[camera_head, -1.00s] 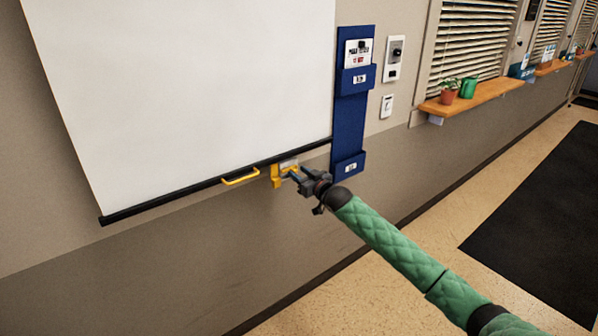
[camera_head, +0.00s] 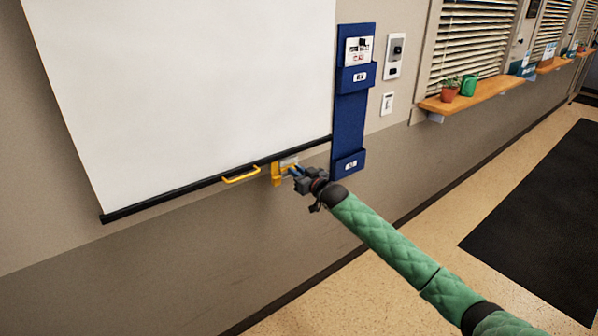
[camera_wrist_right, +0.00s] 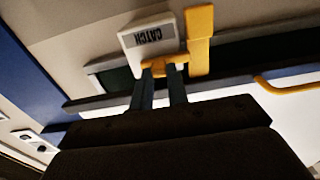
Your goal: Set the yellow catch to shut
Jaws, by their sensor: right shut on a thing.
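The yellow catch (camera_head: 277,174) sits on the wall at the lower edge of the white screen (camera_head: 190,80), right of the screen's yellow handle (camera_head: 241,175). My right gripper (camera_head: 293,172) is at the catch, coming from the right. In the right wrist view the two fingers (camera_wrist_right: 163,75) are shut on the yellow tab of the catch (camera_wrist_right: 199,45). The yellow handle also shows in the right wrist view (camera_wrist_right: 290,84). The finger contact is partly hidden in the head view. My left gripper is not in view.
A blue wall holder (camera_head: 350,120) with cards hangs just right of the catch. Wall switches (camera_head: 395,55) and a wooden shelf with pots (camera_head: 480,97) are further right. The floor below is clear, with a dark mat (camera_head: 545,215) at right.

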